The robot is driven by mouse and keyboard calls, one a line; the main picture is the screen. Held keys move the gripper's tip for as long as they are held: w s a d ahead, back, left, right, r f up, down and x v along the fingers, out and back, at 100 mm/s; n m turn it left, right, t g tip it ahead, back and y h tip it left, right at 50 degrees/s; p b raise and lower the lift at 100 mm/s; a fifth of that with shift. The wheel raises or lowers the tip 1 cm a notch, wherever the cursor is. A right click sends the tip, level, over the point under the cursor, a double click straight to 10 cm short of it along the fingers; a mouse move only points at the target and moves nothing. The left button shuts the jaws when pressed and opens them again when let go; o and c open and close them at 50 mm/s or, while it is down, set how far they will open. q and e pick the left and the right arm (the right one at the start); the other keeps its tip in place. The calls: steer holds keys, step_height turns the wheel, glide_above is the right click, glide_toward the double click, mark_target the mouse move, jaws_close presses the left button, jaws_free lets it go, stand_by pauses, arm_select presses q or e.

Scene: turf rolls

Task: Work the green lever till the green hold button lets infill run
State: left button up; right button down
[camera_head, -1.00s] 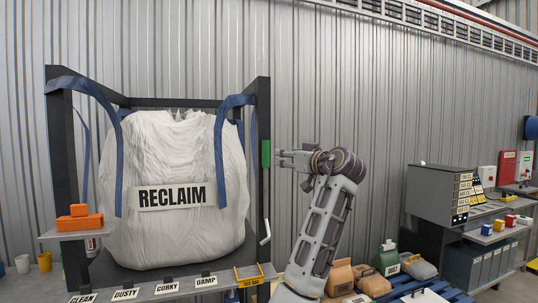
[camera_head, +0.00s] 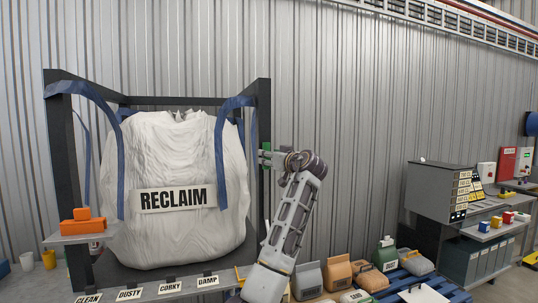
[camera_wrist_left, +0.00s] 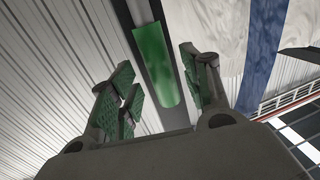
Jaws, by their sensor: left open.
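The green lever (camera_head: 265,145) is an upright green grip at the right post of the black frame, mostly hidden behind my gripper in the head view. In the left wrist view the green grip (camera_wrist_left: 155,65) lies between the spread fingers, with a gap on each side. My left gripper (camera_head: 264,154) is open around or just in front of it; contact cannot be told. Its green-padded fingers (camera_wrist_left: 160,88) show in the wrist view. My right gripper is not in view. I cannot make out which button is the green hold button.
A white bag labelled RECLAIM (camera_head: 192,225) hangs in the black frame (camera_head: 263,105). An orange block (camera_head: 82,226) sits on a shelf at left. Sacks (camera_head: 337,272) stand at the lower right. A grey console (camera_head: 436,190) and a red box (camera_head: 507,161) are further right.

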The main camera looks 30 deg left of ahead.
arm_select(q)
steer(key=shift+w+a, duration=0.25)
steer(key=shift+a, duration=0.25)
jaws_close()
